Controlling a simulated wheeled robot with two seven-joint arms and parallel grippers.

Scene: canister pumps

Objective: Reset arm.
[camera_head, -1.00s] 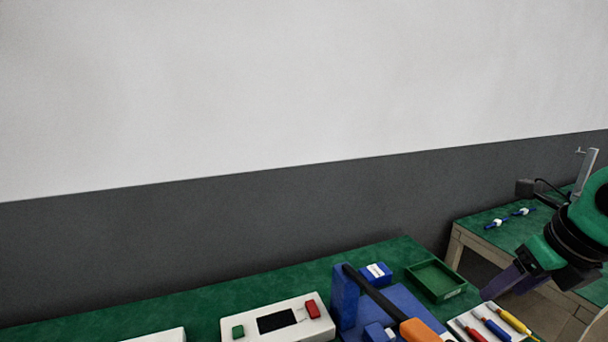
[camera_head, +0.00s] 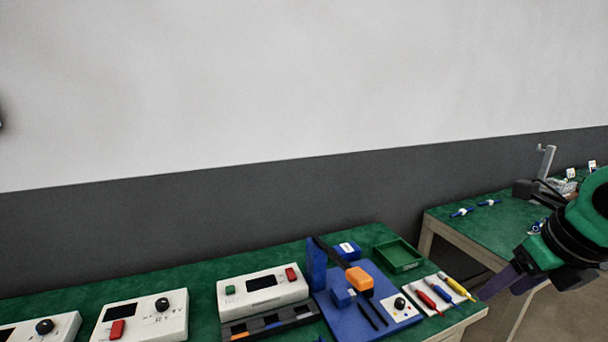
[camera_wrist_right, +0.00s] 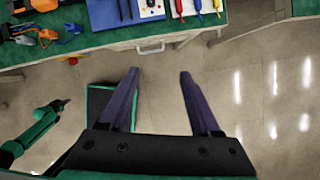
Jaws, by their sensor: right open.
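My right gripper (camera_head: 506,284) is at the right of the head view, by the right end of the green workbench (camera_head: 205,262). Its two dark purple fingers also show in the right wrist view (camera_wrist_right: 160,78), spread wide with nothing between them. My left gripper does not show in the head view. A green arm at the left edge of the right wrist view (camera_wrist_right: 38,135) is probably my left arm; its jaws are too small to read.
On the bench stand white boxes with knobs and buttons (camera_head: 262,287), a blue fixture with an orange-handled lever (camera_head: 359,278), a green tray (camera_head: 398,255) and several screwdrivers on a white mat (camera_head: 441,291). A second green table (camera_head: 485,235) stands behind at right. A drawer handle (camera_wrist_right: 150,48) juts from the bench front.

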